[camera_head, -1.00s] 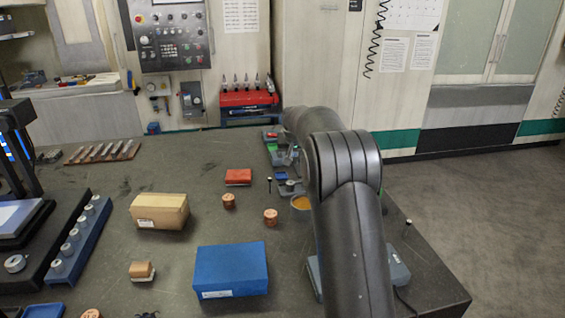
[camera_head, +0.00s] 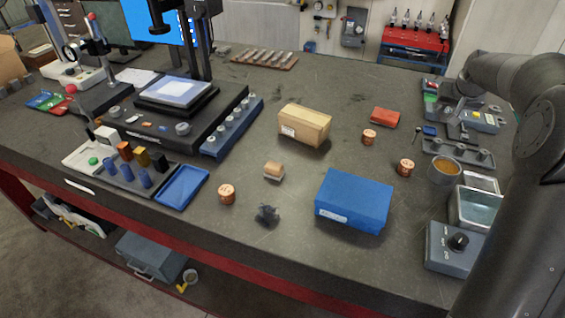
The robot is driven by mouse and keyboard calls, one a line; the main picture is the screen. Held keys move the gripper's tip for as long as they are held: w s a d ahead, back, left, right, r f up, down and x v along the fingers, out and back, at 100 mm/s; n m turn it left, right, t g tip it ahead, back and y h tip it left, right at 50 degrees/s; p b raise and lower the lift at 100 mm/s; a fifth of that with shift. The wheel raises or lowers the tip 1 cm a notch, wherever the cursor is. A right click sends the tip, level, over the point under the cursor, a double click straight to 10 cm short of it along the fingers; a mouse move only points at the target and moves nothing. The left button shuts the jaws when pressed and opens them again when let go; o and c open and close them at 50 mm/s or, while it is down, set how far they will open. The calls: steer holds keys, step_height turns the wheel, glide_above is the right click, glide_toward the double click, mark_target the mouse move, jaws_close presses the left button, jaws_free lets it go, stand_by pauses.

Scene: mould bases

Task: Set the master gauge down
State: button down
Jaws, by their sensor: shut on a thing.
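My gripper is not in view; only my dark arm links show at the right edge, and whatever the gripper holds is not seen. I cannot tell any thing in view to be the master gauge for sure. A blue rack (camera_head: 214,143) at centre left holds several round grey metal pieces in a row. A black platform with a pale square plate (camera_head: 177,92) stands beside it. A small dark grey piece (camera_head: 267,214) lies on the table (camera_head: 240,255) near the front edge.
A blue box (camera_head: 354,200), a cardboard box (camera_head: 304,125) and several copper-coloured cylinders (camera_head: 226,194) stand on the table. An empty blue tray (camera_head: 182,187) lies at the front left. A grey box with a knob (camera_head: 457,242) stands by my arm. Bare table shows between the boxes.

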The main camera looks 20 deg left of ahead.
steer(key=s+a+n+g+y, duration=0.15)
steer(key=s+a+n, duration=0.3)
steer(key=a, duration=0.65)
steer(key=s+a+n+y, duration=0.3)
steer(key=s+a, duration=0.2)
steer(key=a, duration=0.6)
steer(key=s+a+n+g+y, duration=0.3)
steer(key=s+a+n, duration=0.5)
steer(key=s+a, duration=0.8)
steer(key=shift+g+h, duration=0.45)
steer(key=shift+h, duration=0.3)
steer(key=s+a+f, duration=0.1)
steer(key=a, duration=0.2)
steer(key=s+a+f, duration=0.1)
steer(key=a+f, duration=0.1)
steer(key=a, duration=0.2)
steer(key=s+a+f, duration=0.1)
steer(key=a+f, duration=0.1)
steer(key=a, duration=0.2)
steer(key=shift+f, duration=0.25)
steer(key=shift+a+f, duration=0.3)
steer(key=shift+a, duration=0.1)
steer(key=shift+f, duration=2)
steer(key=c, duration=1.1)
jaws_free()
steer(key=shift+f, duration=0.15)
steer(key=shift+c, duration=0.2)
